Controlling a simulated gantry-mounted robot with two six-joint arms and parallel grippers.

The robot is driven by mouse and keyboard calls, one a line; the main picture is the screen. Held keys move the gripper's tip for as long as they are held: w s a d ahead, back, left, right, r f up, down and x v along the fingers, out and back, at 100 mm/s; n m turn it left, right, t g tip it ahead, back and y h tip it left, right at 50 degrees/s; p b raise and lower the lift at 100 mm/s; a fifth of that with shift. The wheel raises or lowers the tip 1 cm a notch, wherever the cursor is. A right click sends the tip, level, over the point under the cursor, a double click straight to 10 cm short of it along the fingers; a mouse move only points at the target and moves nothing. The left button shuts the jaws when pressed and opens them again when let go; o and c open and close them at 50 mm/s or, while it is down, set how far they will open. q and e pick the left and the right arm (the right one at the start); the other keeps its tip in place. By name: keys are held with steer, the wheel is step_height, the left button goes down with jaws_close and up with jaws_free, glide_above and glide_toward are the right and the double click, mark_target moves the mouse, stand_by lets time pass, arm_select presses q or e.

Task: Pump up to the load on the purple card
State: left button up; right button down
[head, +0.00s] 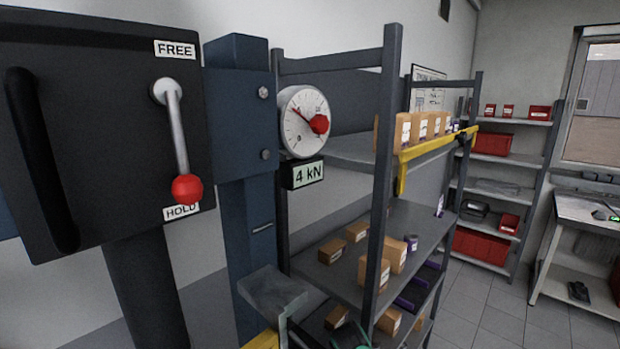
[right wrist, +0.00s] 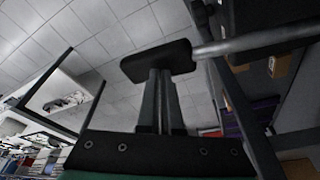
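The black press panel (head: 100,130) stands at the left in the head view. Its lever with a red knob (head: 187,188) points down to the HOLD label; FREE is above. A round white gauge (head: 303,122) has a red needle toward the upper left and a red knob covering part of its face. A plate below it reads 4 kN (head: 308,173). In the right wrist view my right gripper (right wrist: 160,78) has its fingers close together on the black grip (right wrist: 155,62) of a grey pump bar (right wrist: 255,42). My left gripper is out of view. I cannot make out a purple card.
A dark shelf rack (head: 385,180) with brown boxes and purple items stands right of the press; a yellow rail (head: 435,147) runs along its upper shelf. A workbench (head: 585,215) is at the far right. The tiled floor between is clear.

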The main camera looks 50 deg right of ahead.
steer(key=shift+f+b, duration=0.4)
steer(key=shift+f, duration=0.25)
steer(key=shift+s, duration=0.1)
stand_by(0.4)
steer(key=shift+f+b, duration=0.5)
steer(key=shift+b, duration=0.05)
steer(key=shift+r, duration=0.15)
step_height(320, 180, up, 16)
steer(key=p, duration=1.6)
steer(key=shift+f+b, duration=0.8)
steer(key=shift+f, duration=0.15)
